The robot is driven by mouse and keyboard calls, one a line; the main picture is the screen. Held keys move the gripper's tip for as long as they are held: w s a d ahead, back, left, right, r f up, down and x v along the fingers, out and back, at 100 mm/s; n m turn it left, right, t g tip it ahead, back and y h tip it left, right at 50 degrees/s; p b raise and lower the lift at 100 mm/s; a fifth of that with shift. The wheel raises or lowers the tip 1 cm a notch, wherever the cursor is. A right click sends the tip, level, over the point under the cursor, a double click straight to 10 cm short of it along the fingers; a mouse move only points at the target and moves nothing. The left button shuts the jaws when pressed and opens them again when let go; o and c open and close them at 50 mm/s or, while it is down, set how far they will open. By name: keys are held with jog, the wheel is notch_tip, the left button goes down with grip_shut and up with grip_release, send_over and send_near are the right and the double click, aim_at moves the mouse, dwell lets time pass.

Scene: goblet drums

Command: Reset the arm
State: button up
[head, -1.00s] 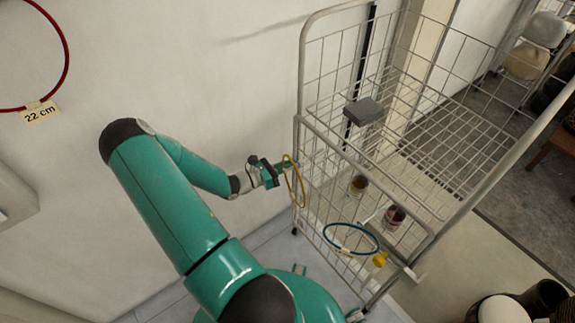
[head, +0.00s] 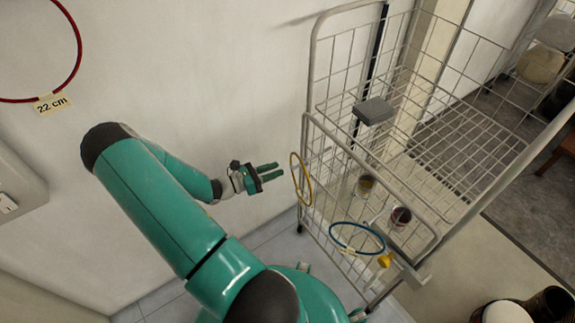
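My gripper (head: 270,171) is at the end of my teal arm, in the middle of the head view. Its two teal fingers are apart, with nothing between them. They point right, toward a yellow ring (head: 307,193) on the left side of the wire cage trolley (head: 312,150). A small gap shows between the fingertips and the ring. The ring hangs upright against the mesh; what holds it there is too small to tell.
A blue ring (head: 332,240) hangs on the trolley's near side, beside a yellow object (head: 384,261). Two cans (head: 365,185) stand inside the trolley. A grey box (head: 373,111) sits on its mesh. A red ring labelled 22 cm (head: 79,62) is on the wall. Floor shows below my gripper.

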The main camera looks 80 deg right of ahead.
jog(key=v, duration=0.5)
jog(key=shift+w+a, duration=0.25)
jog(key=shift+w, duration=0.1)
